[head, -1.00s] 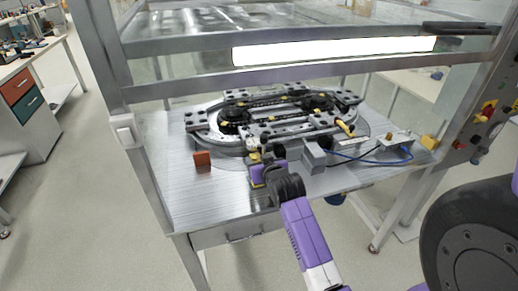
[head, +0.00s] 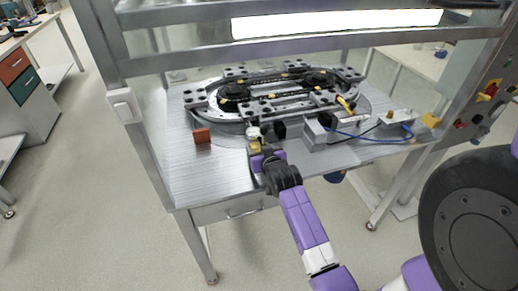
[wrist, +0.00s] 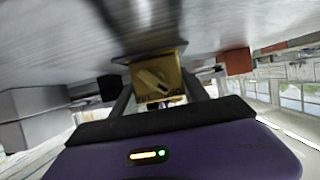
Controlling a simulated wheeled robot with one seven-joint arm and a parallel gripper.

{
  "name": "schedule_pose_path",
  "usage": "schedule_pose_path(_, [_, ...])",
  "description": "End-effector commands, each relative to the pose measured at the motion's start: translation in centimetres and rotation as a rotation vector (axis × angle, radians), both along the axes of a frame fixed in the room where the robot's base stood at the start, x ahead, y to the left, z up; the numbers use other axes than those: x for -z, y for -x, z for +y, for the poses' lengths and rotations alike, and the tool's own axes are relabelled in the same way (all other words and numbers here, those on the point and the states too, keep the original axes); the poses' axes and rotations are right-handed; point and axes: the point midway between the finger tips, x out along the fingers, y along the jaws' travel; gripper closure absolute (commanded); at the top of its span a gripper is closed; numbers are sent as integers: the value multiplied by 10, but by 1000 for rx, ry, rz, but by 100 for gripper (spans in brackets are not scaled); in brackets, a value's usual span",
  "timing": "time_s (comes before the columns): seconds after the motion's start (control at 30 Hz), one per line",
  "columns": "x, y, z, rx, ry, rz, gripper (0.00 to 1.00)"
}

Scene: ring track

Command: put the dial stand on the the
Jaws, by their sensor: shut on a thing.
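The dial stand (wrist: 155,80), a brass-yellow block with a pale pointer knob on its face, sits between my gripper's fingers in the wrist view. My gripper (wrist: 157,98) is shut on it. In the head view my gripper (head: 257,151) is low over the front of the metal table (head: 225,178), just in front of the ring track (head: 222,116). The dial stand (head: 254,144) shows there as a small yellow and whitish piece at the fingertips. I cannot tell whether it touches the table. The task's destination is not named clearly.
An orange-brown block (head: 201,136) stands left of my gripper. A black piece (head: 280,129) and a grey box (head: 314,134) with a blue cable stand close on the right. Metal frame posts and a crossbar enclose the table. The front left tabletop is clear.

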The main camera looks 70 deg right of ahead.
Motion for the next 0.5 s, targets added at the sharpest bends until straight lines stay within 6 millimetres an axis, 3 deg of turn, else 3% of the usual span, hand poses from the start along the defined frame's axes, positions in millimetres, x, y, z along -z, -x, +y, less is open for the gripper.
schedule_pose_path(0.07, [-2, -1, -1, 0, 8, -6, 100])
schedule_pose_path(0.1, [2, 0, 0, 0, 0, 0, 40])
schedule_pose_path(0.17, [2, 0, 0, 0, 0, 0, 28])
schedule_pose_path(0.5, [0, 0, 0, 0, 0, 0, 26])
